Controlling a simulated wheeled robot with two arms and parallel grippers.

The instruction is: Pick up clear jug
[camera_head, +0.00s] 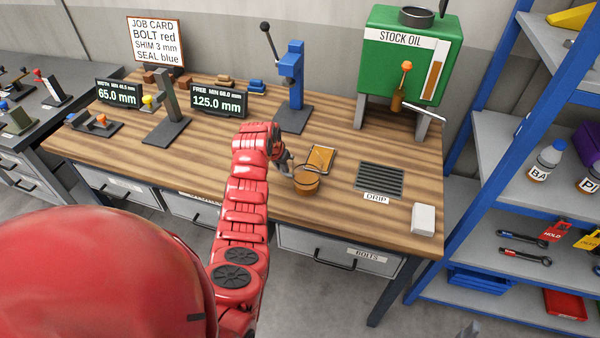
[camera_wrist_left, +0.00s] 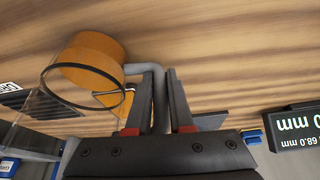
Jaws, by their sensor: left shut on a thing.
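The clear jug (camera_head: 306,181) holds amber liquid and is near the front middle of the wooden bench. In the left wrist view the jug (camera_wrist_left: 88,68) is at the upper left, with its clear wall and round rim toward the camera. My left gripper (camera_head: 285,164) is at the jug's left side. Its fingers (camera_wrist_left: 164,88) are shut on the jug's grey handle (camera_wrist_left: 143,69). I cannot tell whether the jug's base touches the bench. My right gripper does not show clearly.
A small orange-lined tray (camera_head: 321,158) lies just behind the jug. A drip grate (camera_head: 380,178) and a white block (camera_head: 423,219) are to the right. The green stock oil tank (camera_head: 408,60) stands behind them. A blue press (camera_head: 292,85) stands at the back. Bare bench separates jug and grate.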

